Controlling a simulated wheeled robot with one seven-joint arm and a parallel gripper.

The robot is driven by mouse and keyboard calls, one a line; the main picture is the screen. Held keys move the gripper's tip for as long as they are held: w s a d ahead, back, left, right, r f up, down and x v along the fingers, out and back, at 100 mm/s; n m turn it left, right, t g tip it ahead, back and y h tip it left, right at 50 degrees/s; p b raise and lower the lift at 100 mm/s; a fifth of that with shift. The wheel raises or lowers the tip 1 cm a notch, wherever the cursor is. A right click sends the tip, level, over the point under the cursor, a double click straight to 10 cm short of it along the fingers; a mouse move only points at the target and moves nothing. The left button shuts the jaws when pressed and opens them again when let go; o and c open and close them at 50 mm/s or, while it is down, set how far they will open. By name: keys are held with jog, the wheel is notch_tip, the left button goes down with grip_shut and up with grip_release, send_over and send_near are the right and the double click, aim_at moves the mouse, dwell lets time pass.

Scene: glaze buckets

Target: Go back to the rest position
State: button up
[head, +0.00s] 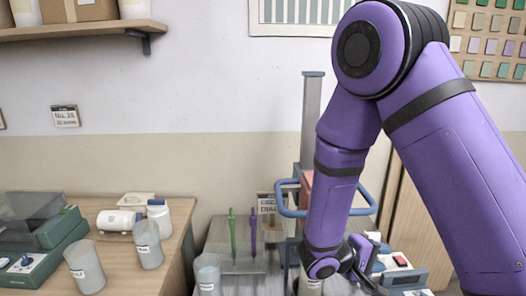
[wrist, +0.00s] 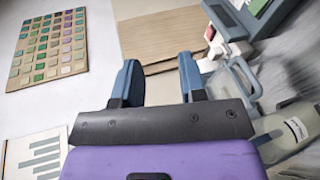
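My gripper (wrist: 155,75) is open in the wrist view. Its two blue-grey fingers stand apart, with only a plain tan wooden surface (wrist: 158,42) behind the gap and nothing held. In the head view my purple arm reaches down from the upper right, and my gripper (head: 364,264) is low, right of centre, partly hidden by its own wrist. A pale bucket (head: 309,286) shows just below the wrist, cut off by the frame edge. Labelled buckets stand on the left wooden table (head: 178,212), one bucket (head: 84,268) in front and another bucket (head: 148,244) behind it.
A blue-handled cart (head: 287,212) with a grey post stands behind my wrist. Another bucket (head: 206,274) is at the bottom middle, near a green tool (head: 232,236) and a purple tool (head: 253,232). A green machine (head: 40,240) is at left. A wall shelf (head: 75,30) is upper left.

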jog(key=s+d+r+m+t+y, duration=0.1)
jog(key=s+r+m+y, duration=0.1)
jog(key=s+r+y, duration=0.5)
jog(key=s+d+r+m+y, duration=0.1)
jog(key=s+r+m+y, duration=0.1)
jog(key=s+r+y, duration=0.5)
jog(key=s+r, duration=0.5)
jog(key=r, duration=0.8)
jog(key=shift+s+t, duration=0.2)
jog(key=shift+t, duration=0.2)
jog(key=shift+d+f, duration=0.1)
